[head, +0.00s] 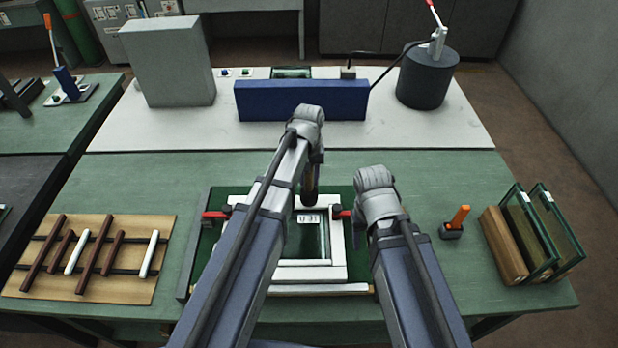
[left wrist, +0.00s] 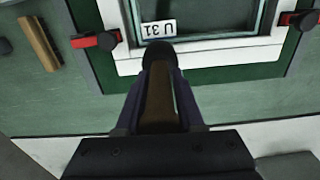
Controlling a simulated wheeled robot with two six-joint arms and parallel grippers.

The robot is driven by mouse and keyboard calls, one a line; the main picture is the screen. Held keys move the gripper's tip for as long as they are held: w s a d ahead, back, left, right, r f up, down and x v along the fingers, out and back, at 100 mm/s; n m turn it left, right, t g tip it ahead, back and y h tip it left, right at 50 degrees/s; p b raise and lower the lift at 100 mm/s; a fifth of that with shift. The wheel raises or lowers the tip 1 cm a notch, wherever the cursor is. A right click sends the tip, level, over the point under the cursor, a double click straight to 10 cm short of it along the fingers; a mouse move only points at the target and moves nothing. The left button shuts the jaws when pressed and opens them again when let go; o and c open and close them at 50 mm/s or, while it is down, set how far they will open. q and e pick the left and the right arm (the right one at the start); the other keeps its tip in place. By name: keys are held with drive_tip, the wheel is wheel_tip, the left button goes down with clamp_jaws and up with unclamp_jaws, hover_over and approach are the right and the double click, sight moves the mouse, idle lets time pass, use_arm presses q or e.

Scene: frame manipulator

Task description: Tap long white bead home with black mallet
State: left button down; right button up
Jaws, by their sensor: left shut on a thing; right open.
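My left gripper (head: 315,165) is shut on the black mallet (head: 310,192), handle upright, over the far side of the white frame (head: 335,250). In the left wrist view, the brown handle (left wrist: 160,95) sits between the fingers and the black head (left wrist: 158,55) appears beside the "U 31" label (left wrist: 158,29); contact cannot be told. My right gripper (head: 376,205) is open, right of the frame, its fingertips mostly hidden. Two white beads (head: 77,252) (head: 150,254) lie on the wooden board. A long white strip (head: 320,289) lies along the frame's near side; I cannot tell whether it is the long bead.
Red clamps (head: 215,214) (head: 342,213) flank the frame. The board (head: 120,290) at left also holds several brown strips. A rack of glass panes (head: 540,235) and an orange-handled tool (head: 458,217) are at right. A blue block (head: 300,100) stands behind.

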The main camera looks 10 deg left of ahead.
use_arm(q)
drive_tip(key=shift+f+b, duration=1.15)
drive_tip(key=shift+f, duration=0.05)
drive_tip(key=shift+r, duration=0.15)
wheel_tip(320, 180, up, 5)
drive_tip(key=p, duration=0.5)
drive_tip(key=shift+r, duration=0.1)
drive_tip(key=s+a+f+b, duration=0.1)
drive_tip(key=a+f+b, duration=0.2)
drive_tip(key=a, duration=0.5)
drive_tip(key=shift+s+a+f, duration=0.2)
drive_tip(key=shift+s, duration=0.2)
